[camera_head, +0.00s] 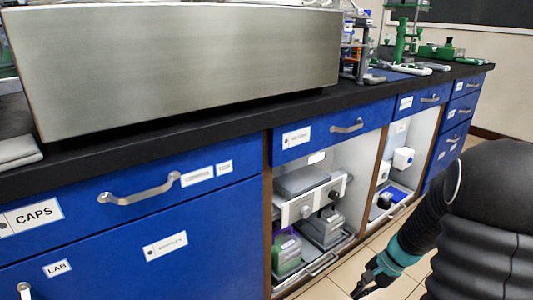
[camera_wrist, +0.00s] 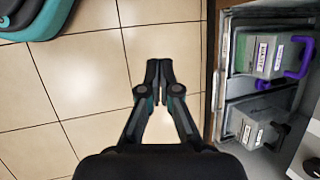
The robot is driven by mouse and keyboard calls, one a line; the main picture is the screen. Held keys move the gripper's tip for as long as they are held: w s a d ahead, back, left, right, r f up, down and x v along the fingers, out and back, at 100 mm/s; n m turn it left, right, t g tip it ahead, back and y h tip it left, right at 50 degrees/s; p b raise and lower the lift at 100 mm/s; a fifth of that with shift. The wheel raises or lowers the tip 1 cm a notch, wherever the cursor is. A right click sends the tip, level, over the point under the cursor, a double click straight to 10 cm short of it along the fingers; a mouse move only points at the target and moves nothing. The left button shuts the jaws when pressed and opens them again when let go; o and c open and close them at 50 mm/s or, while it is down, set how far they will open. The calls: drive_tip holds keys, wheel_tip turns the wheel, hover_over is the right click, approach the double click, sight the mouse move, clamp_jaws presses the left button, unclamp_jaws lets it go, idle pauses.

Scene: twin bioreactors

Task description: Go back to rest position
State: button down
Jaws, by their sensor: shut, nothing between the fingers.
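My gripper (camera_wrist: 159,70) points down over the tiled floor in the wrist view, its two fingertips together with nothing between them. In the head view my gripper (camera_head: 362,288) shows low at the right of centre, in front of the open cabinet bays and apart from them. Its tips are small and partly dark there. My dark arm fills the lower right of the head view.
A blue bench with a black worktop (camera_head: 215,125) runs along the left and back, carrying a large metal box (camera_head: 180,65). An open bay holds grey equipment (camera_head: 310,205); lidded containers (camera_wrist: 262,55) show at right in the wrist view. Tiled floor (camera_wrist: 80,85) is clear below.

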drive_tip(key=s+a+r+n+t+h+p, duration=0.1)
drive_tip(key=s+a+r+n+p, duration=0.1)
drive_tip(key=s+r, duration=0.3)
drive_tip(key=s+a+r+n+t+h+p, duration=0.2)
drive_tip(key=s+a+r+n, duration=0.2)
drive_tip(key=r, duration=1)
drive_tip(key=s+a+r+n+t+h+p, duration=0.2)
drive_tip(key=s+r+n, duration=0.3)
drive_tip(key=r, duration=0.5)
drive_tip(key=s+a, duration=0.1)
drive_tip(key=s, duration=0.1)
drive_tip(key=shift+s+r+p, duration=0.15)
drive_tip(key=shift+s+p, duration=0.15)
drive_tip(key=shift+a, duration=0.1)
